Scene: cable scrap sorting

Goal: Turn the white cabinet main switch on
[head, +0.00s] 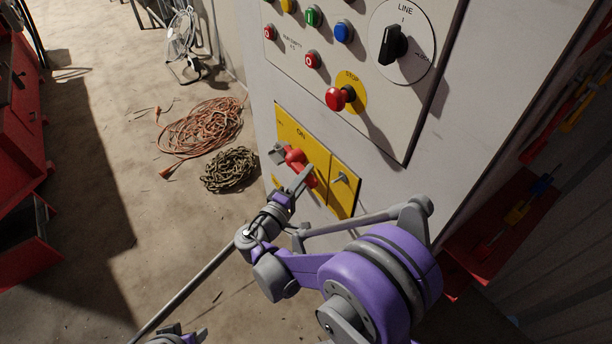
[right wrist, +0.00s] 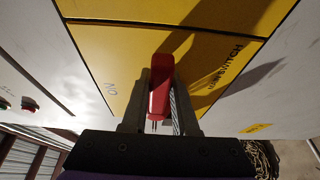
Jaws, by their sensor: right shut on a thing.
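The white cabinet (head: 480,110) stands at the centre right in the head view. Low on its front is the yellow main switch plate (head: 318,153), with "ON" lettered near its top; it also fills much of the right wrist view (right wrist: 125,40). A red switch handle (head: 293,155) sticks out of the plate. My right gripper (head: 291,166) is shut on this handle, with one finger on each side; the handle shows between the fingers in the right wrist view (right wrist: 160,92). The fingers hide part of the handle, and its exact angle is hard to tell.
Above the plate are a red stop button (head: 336,98), a black rotary knob (head: 393,44) and several small buttons. A small lever (head: 340,179) sits beside the handle. An orange cable coil (head: 203,128), a chain pile (head: 230,169) and a fan (head: 181,40) stand left on the floor.

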